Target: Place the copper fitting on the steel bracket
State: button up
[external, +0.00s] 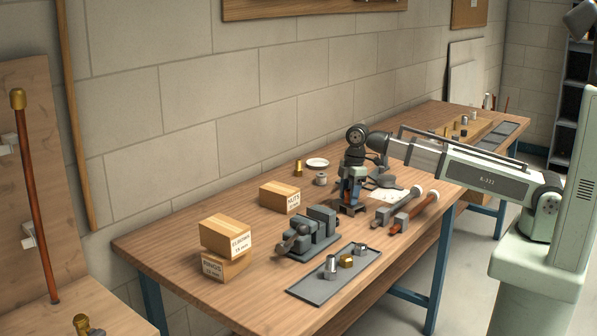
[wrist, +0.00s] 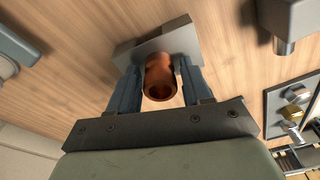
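The copper fitting (wrist: 160,82) is a short open tube, seen end-on in the wrist view. My gripper (wrist: 161,70) has one blue-grey finger on each side of it, with little or no gap, and looks shut on it. The steel bracket (wrist: 176,37) is a grey plate just beyond the fingertips, partly hidden by the fitting and fingers. In the external view my gripper (external: 351,188) points down over the table, with the dark bracket (external: 350,210) at its tips. Whether the fitting touches the bracket cannot be told.
A grey vise (external: 308,235) stands left of my gripper. A tray (external: 318,287) with several metal fittings lies in front. Cardboard boxes (external: 225,238) and a third box (external: 279,198) stand to the left. A white dish (external: 317,163) lies behind.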

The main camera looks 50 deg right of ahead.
jog(key=shift+o, duration=0.7)
jog(key=shift+r, duration=0.1)
notch_tip(320, 180, up, 12)
jog(key=d, duration=0.1)
jog(key=shift+s+d, duration=0.15)
jog(key=shift+s, duration=0.15)
